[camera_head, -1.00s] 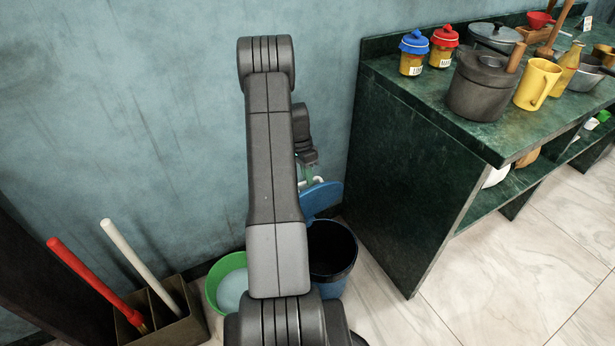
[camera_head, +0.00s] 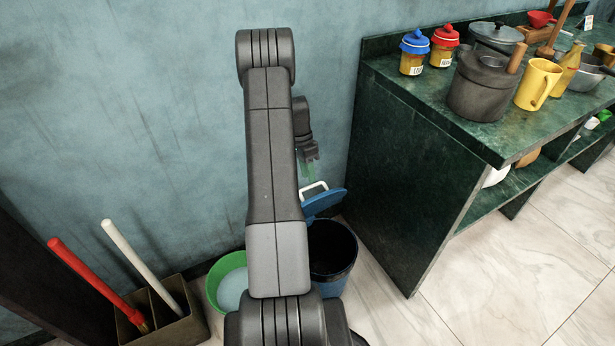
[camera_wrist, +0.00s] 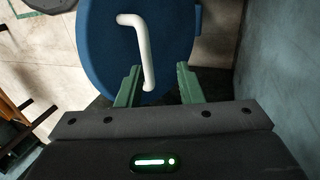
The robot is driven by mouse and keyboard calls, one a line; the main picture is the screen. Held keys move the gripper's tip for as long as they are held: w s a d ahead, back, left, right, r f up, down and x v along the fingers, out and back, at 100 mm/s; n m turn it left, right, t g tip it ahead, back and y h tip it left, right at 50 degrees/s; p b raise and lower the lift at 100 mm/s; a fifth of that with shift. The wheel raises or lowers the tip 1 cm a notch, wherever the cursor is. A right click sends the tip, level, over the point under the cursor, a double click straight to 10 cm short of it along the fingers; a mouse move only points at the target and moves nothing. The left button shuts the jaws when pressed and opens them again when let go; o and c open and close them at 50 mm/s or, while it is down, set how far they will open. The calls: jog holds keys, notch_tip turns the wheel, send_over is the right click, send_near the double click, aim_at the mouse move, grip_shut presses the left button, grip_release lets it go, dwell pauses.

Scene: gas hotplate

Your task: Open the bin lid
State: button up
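The bin (camera_head: 343,282) is blue with a dark inside and stands on the floor beside the dark green counter, partly hidden by my arm. Its blue lid (camera_head: 326,203) is raised and tilted over the back of the bin, and the bin's mouth shows open. The lid has a white handle (camera_head: 314,187), which also shows in the wrist view (camera_wrist: 142,45). My gripper (camera_head: 309,174) is just above the handle. In the wrist view its green fingertips (camera_wrist: 158,72) are apart, with one end of the handle appearing between them. Contact cannot be told.
A green bucket (camera_head: 211,288) stands left of the bin. A box (camera_head: 188,328) with a red and a white stick is further left. The counter (camera_head: 405,170) with pots and jars is close on the right. The wall is behind. Floor at right is clear.

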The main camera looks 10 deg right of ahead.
notch_tip(320, 180, up, 7)
jog(key=p, duration=0.1)
jog(key=shift+r, duration=0.15)
notch_tip(320, 180, down, 10)
jog(key=b, duration=0.1)
jog(key=shift+s+d+b, duration=0.15)
jog(key=shift+s+b, duration=0.2)
dwell(0.4)
jog(key=shift+r, duration=0.15)
